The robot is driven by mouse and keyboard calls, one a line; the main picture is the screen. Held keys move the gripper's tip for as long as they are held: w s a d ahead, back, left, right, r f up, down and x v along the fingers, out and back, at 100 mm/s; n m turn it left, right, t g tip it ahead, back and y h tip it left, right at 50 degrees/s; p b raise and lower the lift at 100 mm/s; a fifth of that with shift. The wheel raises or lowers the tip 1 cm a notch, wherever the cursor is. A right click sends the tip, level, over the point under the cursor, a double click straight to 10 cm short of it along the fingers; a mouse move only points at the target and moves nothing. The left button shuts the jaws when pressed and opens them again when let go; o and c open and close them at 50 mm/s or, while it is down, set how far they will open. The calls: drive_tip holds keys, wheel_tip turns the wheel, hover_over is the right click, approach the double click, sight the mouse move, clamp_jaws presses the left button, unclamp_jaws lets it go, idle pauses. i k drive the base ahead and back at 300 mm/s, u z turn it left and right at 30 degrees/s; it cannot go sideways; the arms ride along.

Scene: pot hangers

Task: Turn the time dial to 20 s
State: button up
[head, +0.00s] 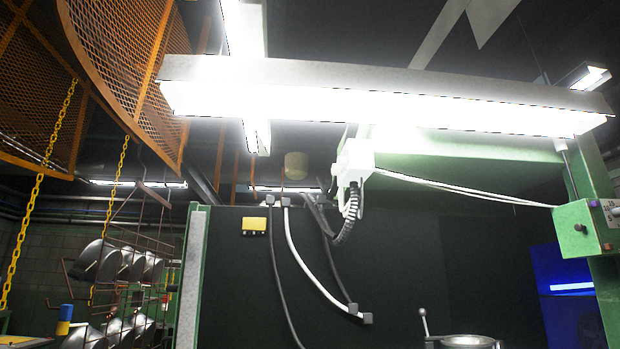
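A green control box (583,230) is mounted on a green post at the right edge. Its right side carries pale scale plates with small dark knobs (608,211), partly cut off by the picture edge. One of these may be the time dial, but the markings are too small to read and I cannot tell its setting. My gripper does not show in this view.
A bright lamp bar (385,95) crosses the top. A white device (355,160) with a dark ribbed hose hangs below it, before a dark panel (400,255). Metal pots (98,262) hang on a rack at left, near yellow chains (42,185). A round metal vessel (468,341) shows at the bottom.

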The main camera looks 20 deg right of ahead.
sight(335, 169)
drive_tip(key=z, duration=0.2)
drive_tip(key=i, duration=0.9)
drive_tip(key=u, duration=0.1)
